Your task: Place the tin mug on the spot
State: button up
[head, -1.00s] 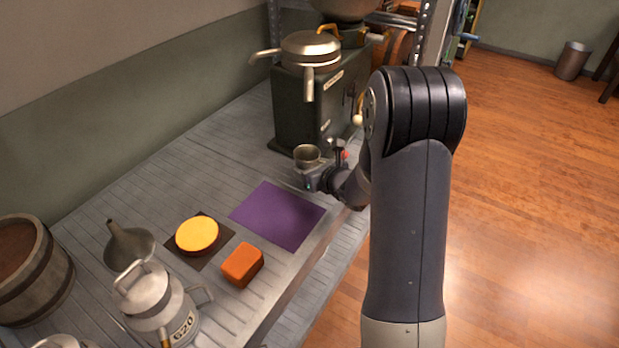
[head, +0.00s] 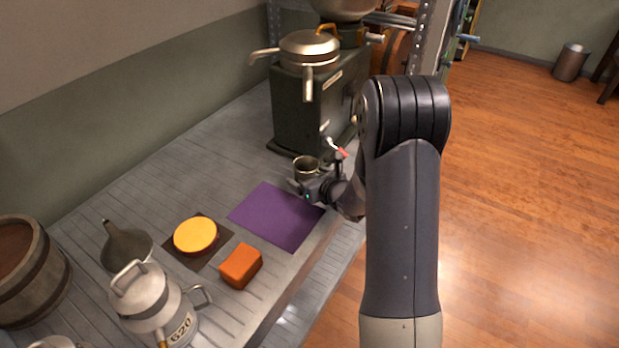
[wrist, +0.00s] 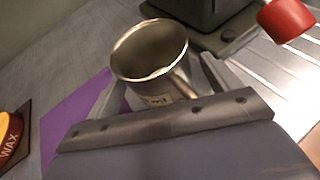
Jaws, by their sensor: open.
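The tin mug (head: 306,167) is upright, with its mouth up, at the far right edge of the flat purple mat (head: 270,213). The purple mat (wrist: 75,120) shows left of the mug there. The mug's base is hidden, so I cannot tell whether it rests on the mat. No other marked spot is plain.
A yellow wax tin (head: 195,234) sits on a dark square, beside an orange block (head: 241,266). A metal funnel (head: 125,248), a milk can (head: 150,300) and a barrel (head: 30,270) stand left. A dark green machine (head: 298,115) stands behind the mug. A red knob (wrist: 287,18) is close right.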

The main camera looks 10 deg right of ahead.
jog(key=shift+r, duration=0.1)
jog(key=shift+r+p, duration=0.2)
jog(key=shift+p, duration=0.15)
jog(key=v, duration=1.2)
jog(key=shift+s+f, duration=0.1)
jog(key=shift+f, duration=0.1)
